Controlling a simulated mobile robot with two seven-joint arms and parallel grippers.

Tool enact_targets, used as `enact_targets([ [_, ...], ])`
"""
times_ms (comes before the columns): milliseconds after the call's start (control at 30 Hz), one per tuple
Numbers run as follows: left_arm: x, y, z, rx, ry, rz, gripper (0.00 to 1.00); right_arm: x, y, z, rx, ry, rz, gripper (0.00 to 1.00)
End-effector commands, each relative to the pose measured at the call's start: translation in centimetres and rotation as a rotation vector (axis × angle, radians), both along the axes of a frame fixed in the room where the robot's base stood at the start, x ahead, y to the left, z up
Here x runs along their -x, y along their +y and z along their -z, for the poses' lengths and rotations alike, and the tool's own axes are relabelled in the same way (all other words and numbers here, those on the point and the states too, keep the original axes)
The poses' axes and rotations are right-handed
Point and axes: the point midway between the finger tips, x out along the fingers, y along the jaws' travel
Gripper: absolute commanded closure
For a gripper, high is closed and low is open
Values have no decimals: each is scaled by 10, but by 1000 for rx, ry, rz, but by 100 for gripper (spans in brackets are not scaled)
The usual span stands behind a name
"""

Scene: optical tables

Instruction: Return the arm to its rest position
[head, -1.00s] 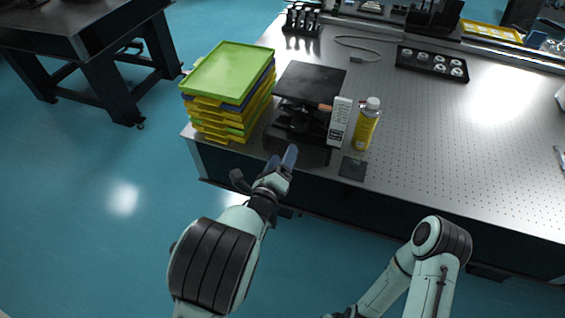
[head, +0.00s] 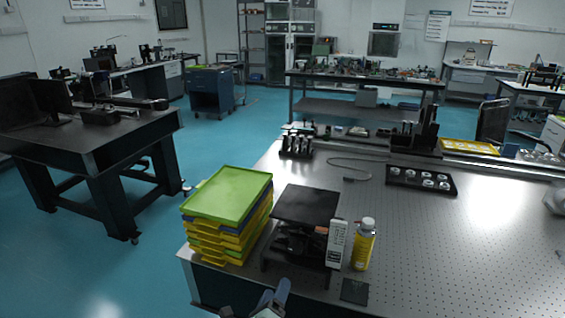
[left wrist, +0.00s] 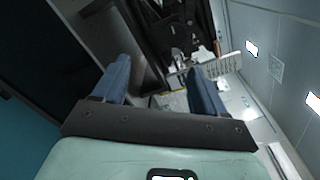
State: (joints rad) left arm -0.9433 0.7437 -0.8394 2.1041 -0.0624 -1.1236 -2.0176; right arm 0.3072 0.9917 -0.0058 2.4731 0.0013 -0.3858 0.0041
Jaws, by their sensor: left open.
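My left gripper (head: 270,298) shows at the bottom edge of the head view, in front of the near edge of the optical table (head: 420,240). In the left wrist view its two blue fingers (left wrist: 160,92) stand apart with nothing between them. Beyond the fingers, the left wrist view shows a dark stand and a white box with printed text (left wrist: 216,66). My right gripper is not in the head view.
Near the table's front edge are stacked green, yellow and blue trays (head: 230,192), a black platform (head: 306,206) and a yellow bottle (head: 363,246). A dark square plate (head: 355,290) lies at the edge. A dark table (head: 90,142) stands left across open floor.

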Motion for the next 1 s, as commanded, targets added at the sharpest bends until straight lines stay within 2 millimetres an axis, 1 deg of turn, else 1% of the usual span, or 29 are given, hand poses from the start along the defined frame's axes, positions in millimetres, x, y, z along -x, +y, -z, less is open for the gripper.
enact_targets([
  [33, 1, 13, 21, 42, 74, -30, 29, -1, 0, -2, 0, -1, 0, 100],
  [67, 3, 20, 36, 81, 128, -51, 29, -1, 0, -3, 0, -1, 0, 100],
  [100, 8, 32, 59, 143, 212, -87, 29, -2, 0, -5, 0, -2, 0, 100],
  [167, 19, 52, 96, 255, 351, -161, 29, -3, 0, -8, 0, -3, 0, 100],
  [200, 30, 64, 123, 339, 449, -221, 29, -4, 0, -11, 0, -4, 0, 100],
  [267, 50, 83, 160, 474, 590, -325, 29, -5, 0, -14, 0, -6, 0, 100],
  [300, 66, 94, 184, 567, 681, -402, 29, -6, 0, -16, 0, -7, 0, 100],
  [367, 93, 110, 218, 714, 812, -533, 29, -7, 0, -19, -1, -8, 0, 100],
  [400, 115, 119, 238, 814, 896, -633, 29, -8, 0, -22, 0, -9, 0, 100],
  [467, 151, 129, 266, 973, 1013, -799, 29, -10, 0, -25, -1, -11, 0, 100],
  [500, 176, 134, 282, 1085, 1085, -924, 29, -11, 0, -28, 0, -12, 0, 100],
  [567, 217, 137, 301, 1256, 1178, -1129, 29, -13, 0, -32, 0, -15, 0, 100],
  [600, 244, 136, 310, 1363, 1230, -1272, 29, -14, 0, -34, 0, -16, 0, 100],
  [667, 279, 132, 318, 1511, 1283, -1478, 29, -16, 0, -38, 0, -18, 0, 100],
  [700, 300, 128, 320, 1594, 1306, -1609, 29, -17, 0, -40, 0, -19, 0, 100],
  [733, 313, 124, 321, 1651, 1317, -1699, 29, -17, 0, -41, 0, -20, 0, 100],
  [800, 338, 115, 319, 1753, 1331, -1883, 29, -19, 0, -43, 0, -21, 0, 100],
  [833, 346, 112, 318, 1786, 1333, -1947, 29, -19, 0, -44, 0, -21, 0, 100],
  [900, 359, 106, 316, 1843, 1329, -2064, 29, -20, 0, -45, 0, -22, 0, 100],
  [967, 366, 103, 314, 1870, 1325, -2127, 29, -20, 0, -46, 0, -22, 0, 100],
  [1000, 369, 101, 313, -1874, -1318, 2141, 29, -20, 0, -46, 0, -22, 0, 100],
])
